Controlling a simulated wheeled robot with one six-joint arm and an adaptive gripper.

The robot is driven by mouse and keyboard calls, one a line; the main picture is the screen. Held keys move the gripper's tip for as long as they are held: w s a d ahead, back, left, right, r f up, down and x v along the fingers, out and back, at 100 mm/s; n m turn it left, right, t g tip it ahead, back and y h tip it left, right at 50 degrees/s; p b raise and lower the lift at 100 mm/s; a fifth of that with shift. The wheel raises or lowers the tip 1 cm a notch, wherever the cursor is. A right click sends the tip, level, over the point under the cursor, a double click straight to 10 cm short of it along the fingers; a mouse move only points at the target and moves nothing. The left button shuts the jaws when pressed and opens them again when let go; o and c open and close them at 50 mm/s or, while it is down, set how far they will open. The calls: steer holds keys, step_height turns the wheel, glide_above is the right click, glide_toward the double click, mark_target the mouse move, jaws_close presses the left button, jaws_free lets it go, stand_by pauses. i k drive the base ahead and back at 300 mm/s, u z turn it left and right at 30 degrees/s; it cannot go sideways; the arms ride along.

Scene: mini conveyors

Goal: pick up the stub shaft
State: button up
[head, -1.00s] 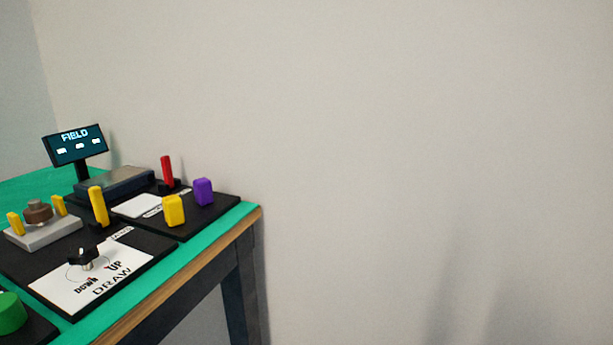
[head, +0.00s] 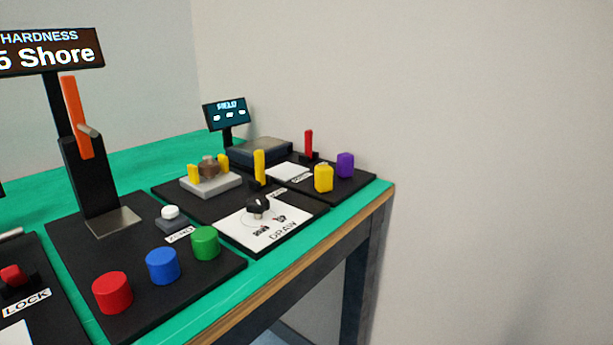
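I cannot make out a part that is clearly the stub shaft in the head view. A small brown round part (head: 208,166) sits between two yellow posts on a light grey block (head: 212,184); I cannot tell what it is. My gripper is not in view.
A green-topped table (head: 130,165) carries a hardness tester (head: 88,175) with an orange lever (head: 76,115). In front are red (head: 112,292), blue (head: 162,266) and green (head: 205,243) buttons. The right side is bare wall.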

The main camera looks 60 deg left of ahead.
mark_target(345, 163)
steer(key=k, duration=0.45)
steer(key=u, duration=0.7)
